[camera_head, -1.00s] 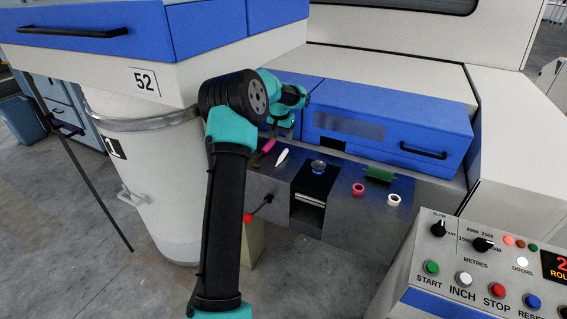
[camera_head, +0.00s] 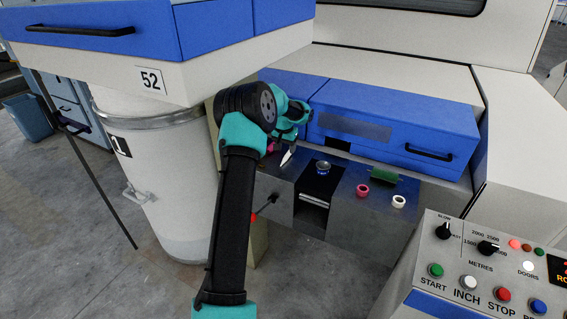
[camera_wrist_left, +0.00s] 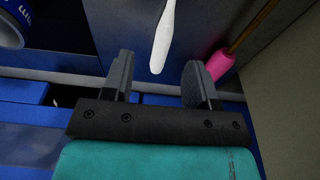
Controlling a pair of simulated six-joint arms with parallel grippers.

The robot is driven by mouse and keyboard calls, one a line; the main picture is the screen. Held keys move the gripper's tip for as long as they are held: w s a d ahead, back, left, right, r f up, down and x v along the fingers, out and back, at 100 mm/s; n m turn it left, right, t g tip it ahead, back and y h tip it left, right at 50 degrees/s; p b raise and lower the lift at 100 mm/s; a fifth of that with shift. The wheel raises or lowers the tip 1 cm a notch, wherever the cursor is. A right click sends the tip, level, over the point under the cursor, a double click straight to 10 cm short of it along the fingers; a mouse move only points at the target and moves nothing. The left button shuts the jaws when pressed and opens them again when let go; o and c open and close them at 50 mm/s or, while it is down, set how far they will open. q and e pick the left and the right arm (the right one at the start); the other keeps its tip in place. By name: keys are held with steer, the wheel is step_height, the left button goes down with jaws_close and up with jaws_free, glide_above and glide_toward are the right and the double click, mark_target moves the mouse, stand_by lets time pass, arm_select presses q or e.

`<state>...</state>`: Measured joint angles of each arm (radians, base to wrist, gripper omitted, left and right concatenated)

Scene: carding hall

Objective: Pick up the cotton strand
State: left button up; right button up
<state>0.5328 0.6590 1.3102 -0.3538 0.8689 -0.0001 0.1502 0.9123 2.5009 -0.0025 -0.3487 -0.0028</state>
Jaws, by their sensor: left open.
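The cotton strand, a slim white tapered piece (camera_head: 287,157), lies on the grey metal ledge just below my left gripper (camera_head: 290,134). In the left wrist view the strand (camera_wrist_left: 163,40) runs from the top edge down to a tip in line with the gap between the fingers. My left gripper (camera_wrist_left: 158,78) is open, with one finger to each side of that tip, and holds nothing. Whether the fingers are level with the strand I cannot tell. The right gripper is not in view.
A pink-ended tool with a wooden handle (camera_wrist_left: 222,62) lies close beside the right finger in the wrist view. A blue-topped round item (camera_head: 322,168), a pink ring (camera_head: 362,190), a white ring (camera_head: 398,201) and a green piece (camera_head: 384,176) sit along the ledge (camera_head: 345,205).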

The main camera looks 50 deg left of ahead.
mark_target(286, 155)
arm_select(q)
steer(key=shift+f, duration=0.1)
steer(key=shift+w+a+f, duration=0.1)
steer(key=shift+w+f, duration=0.05)
steer(key=shift+f, duration=0.65)
steer(key=shift+w+a+f, duration=0.15)
steer(key=shift+f, duration=0.7)
steer(key=shift+w+a+f, duration=0.1)
steer(key=shift+w+f, duration=0.05)
steer(key=shift+f, duration=0.65)
steer(key=shift+c, duration=0.3)
steer(key=c, duration=0.9)
